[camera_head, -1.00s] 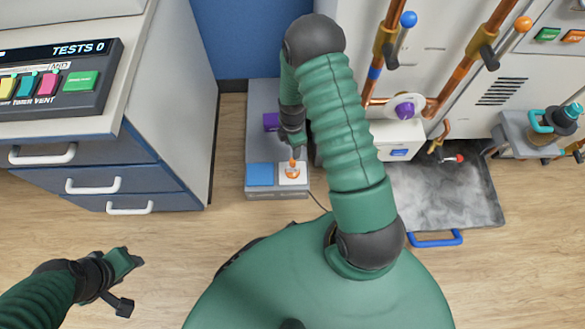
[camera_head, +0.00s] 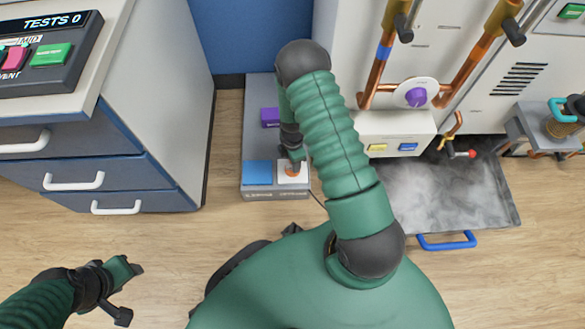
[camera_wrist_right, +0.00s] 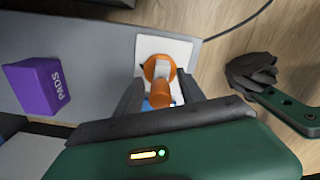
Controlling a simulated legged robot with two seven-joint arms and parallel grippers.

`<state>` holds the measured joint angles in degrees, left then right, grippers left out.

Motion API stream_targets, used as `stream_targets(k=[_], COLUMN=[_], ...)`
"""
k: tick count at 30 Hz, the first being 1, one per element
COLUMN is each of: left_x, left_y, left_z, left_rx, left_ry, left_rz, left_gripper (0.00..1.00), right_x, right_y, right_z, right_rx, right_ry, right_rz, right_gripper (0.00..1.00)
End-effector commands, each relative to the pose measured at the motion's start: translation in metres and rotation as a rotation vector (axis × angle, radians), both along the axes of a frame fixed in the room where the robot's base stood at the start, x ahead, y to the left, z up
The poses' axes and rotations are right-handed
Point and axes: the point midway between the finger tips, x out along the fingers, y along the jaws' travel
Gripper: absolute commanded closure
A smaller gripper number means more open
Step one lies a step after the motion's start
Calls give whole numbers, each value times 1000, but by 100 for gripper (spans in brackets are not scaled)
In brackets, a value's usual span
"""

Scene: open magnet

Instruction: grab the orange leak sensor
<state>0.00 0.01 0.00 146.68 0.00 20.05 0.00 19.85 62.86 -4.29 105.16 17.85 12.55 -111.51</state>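The orange leak sensor (camera_wrist_right: 159,70) stands on a white square pad (camera_wrist_right: 178,48) at the front right of a low grey platform (camera_head: 256,100). It also shows in the head view (camera_head: 292,168), mostly covered by my right gripper. My right gripper (camera_wrist_right: 160,88) points down over the sensor. Its two fingers are apart, one on each side of the sensor's orange stem; I cannot see contact. My left gripper (camera_head: 128,268) is over the floor at the lower left, away from the sensor. Its fingers are too small to read.
A purple PADS box (camera_wrist_right: 40,84) and a blue square (camera_head: 257,172) are also on the platform. A drawer cabinet (camera_head: 110,150) stands to the left. A white machine with copper pipes and a steaming tray (camera_head: 468,229) stands to the right.

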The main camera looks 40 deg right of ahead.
Motion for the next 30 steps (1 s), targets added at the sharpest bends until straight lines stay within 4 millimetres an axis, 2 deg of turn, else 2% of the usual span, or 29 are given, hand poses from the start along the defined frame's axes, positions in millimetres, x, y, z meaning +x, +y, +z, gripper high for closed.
stream_targets(k=[2,10,30], left_x=[0,0,0], left_y=[0,0,0], left_z=[0,0,0], left_rx=[0,0,0], left_ry=[0,0,0], left_rz=[0,0,0], left_gripper=[57,57,57], right_x=[0,0,0], right_y=[0,0,0], right_z=[0,0,0], right_rx=[0,0,0], right_ry=[0,1,1], right_rz=[0,0,0], right_gripper=[64,99,100])
